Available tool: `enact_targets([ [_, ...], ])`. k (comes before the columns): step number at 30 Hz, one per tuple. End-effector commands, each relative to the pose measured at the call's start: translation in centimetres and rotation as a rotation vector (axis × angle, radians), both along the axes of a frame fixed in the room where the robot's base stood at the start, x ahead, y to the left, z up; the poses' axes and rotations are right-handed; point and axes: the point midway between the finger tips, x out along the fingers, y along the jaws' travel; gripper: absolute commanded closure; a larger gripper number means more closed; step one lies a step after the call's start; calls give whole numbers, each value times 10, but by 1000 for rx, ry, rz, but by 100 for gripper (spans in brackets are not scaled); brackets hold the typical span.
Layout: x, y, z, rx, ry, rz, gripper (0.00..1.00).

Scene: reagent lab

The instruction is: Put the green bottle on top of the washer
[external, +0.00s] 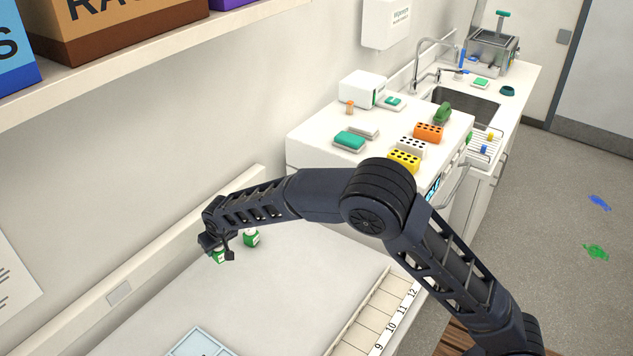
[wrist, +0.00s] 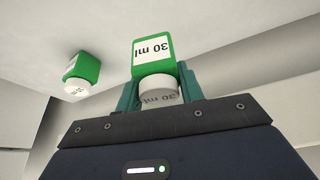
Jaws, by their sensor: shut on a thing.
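Two small green bottles with white caps and white labels are at the far left part of the bench. My gripper (external: 221,247) is shut on one green bottle (wrist: 152,52); its fingers sit on either side of the white cap, which is marked 30 ml. In the external view this held bottle (external: 218,258) is partly hidden by the gripper. I cannot tell whether it touches the bench. The other green bottle (external: 251,238) stands close by, and it also shows in the wrist view (wrist: 87,68). The washer (external: 312,147) is the white unit to the right, beyond my arm.
The washer's top holds a white box (external: 359,89), a teal-topped box (external: 350,139) and yellow (external: 404,161), white (external: 411,147) and orange (external: 429,132) racks. Its left top edge is bare. A shelf (external: 140,55) overhangs the bench. A sink (external: 465,105) lies beyond.

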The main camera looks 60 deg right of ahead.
Motion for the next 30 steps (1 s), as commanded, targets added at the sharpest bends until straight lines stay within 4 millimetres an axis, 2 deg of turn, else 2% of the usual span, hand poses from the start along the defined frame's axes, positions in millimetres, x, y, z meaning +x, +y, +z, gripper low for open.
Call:
enact_targets([
  [1,1,0,16,1,-4,1,88],
  [6,0,0,61,1,-3,0,88],
  [12,0,0,106,1,-3,-1,88],
  [15,0,0,122,1,-2,-1,88],
  [21,0,0,143,0,-1,0,88],
  [26,0,-1,148,-1,0,-1,88],
  [30,2,-13,153,-1,-1,-17,88],
])
